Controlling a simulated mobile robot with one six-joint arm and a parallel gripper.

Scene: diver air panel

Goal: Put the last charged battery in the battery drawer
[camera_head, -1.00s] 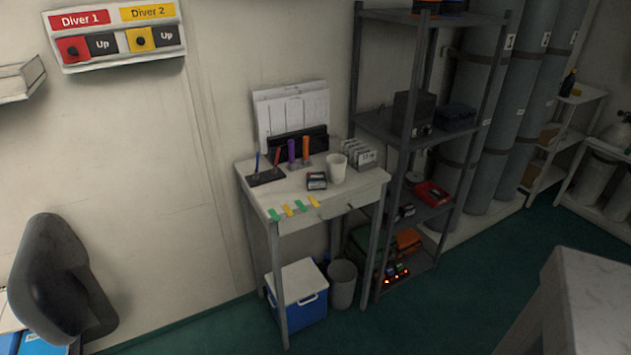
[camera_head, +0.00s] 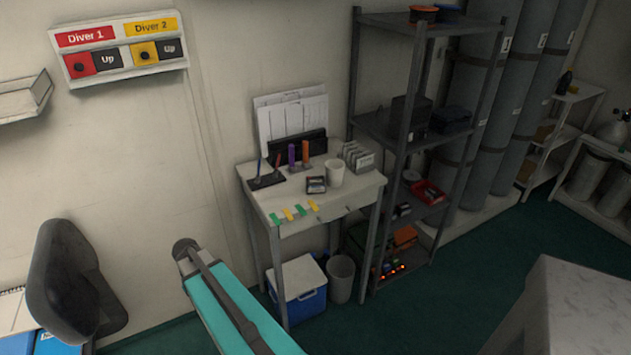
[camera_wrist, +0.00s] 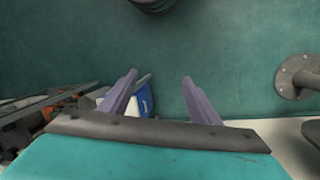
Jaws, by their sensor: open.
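The small white table (camera_head: 262,191) stands against the wall, with what looks like a shut drawer (camera_head: 335,207) under its top; I cannot tell whether it is the battery drawer. A charger with glowing lights (camera_head: 390,270) sits on the lowest shelf of the rack; single batteries in it are too small to tell. A small dark box (camera_head: 316,185) lies on the tabletop. My gripper (camera_wrist: 158,78) is open and empty in the wrist view, with floor beyond its fingers. It is not visible in the head view, where my teal arm link shows, apart from the table.
A grey shelf rack (camera_head: 378,125) stands right of the table. A blue and white cooler (camera_head: 298,292) and a bin (camera_head: 341,278) are on the floor below it. A dark chair (camera_head: 72,280) is at left, a pale worktop (camera_head: 590,300) at lower right. Green floor lies between.

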